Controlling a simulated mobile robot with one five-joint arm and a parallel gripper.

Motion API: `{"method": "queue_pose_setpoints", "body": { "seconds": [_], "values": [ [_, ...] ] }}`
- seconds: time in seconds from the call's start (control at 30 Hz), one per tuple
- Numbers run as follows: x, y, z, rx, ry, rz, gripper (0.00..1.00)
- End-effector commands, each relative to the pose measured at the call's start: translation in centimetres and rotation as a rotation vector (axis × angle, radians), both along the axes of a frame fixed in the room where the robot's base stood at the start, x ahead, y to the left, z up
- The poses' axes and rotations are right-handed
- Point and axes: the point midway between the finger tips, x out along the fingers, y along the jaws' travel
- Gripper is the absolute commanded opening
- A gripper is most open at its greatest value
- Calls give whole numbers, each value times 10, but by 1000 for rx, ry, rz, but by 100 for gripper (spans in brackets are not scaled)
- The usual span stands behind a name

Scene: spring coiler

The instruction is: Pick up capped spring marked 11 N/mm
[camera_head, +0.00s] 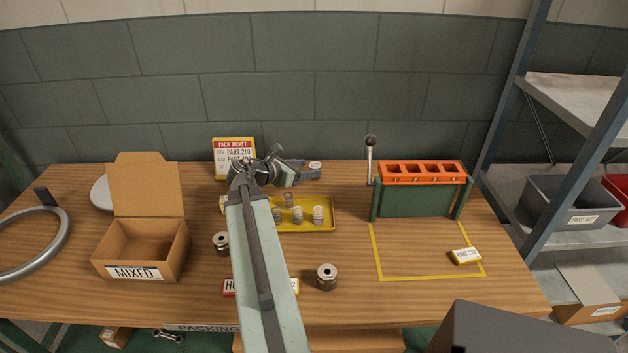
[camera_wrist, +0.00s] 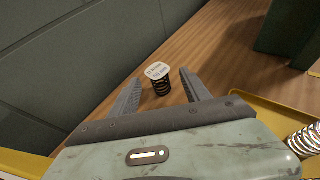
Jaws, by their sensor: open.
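A capped spring stands upright on the wooden bench, behind the yellow tray. In the wrist view it shows a white cap (camera_wrist: 158,71) with small print over a dark coil (camera_wrist: 161,88); the print is too small to read surely. My gripper (camera_wrist: 159,79) is open, with one finger on each side of the spring near the tips. A gap shows on both sides and nothing is held. In the head view my gripper (camera_head: 310,171) is beyond the tray, and the pale cap (camera_head: 315,164) shows at its fingertips; the coil is mostly hidden.
The yellow tray (camera_head: 327,226) holds several other springs close by. A green stand with an orange slotted top (camera_head: 422,175) and lever is to the right. A pack ticket (camera_head: 233,156) stands behind my arm. The cardboard MIXED box (camera_head: 141,247) is at left; the wall is close behind.

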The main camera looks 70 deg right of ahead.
Motion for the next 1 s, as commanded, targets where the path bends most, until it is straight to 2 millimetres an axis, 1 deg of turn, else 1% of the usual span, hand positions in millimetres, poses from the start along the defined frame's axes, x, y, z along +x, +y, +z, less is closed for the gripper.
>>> {"method": "queue_pose_setpoints", "body": {
  "seconds": [0.2,0.37,0.47,0.57,0.6,0.67,0.87,0.9,0.93,0.97,1.0],
  "values": [
    [-9,-20,-10,0,0,-1,56],
    [-11,-24,-13,0,0,0,56],
    [-15,-34,-23,0,0,-2,56],
    [-19,-49,-34,0,0,-1,56],
    [-23,-55,-35,1,-1,-2,56],
    [-26,-61,-37,1,0,0,56],
    [-27,-62,-35,0,0,2,56],
    [-27,-62,-35,0,0,2,50],
    [-27,-62,-35,0,0,2,42],
    [-27,-62,-35,0,0,2,33],
    [-27,-62,-35,0,0,2,22]
  ]
}}
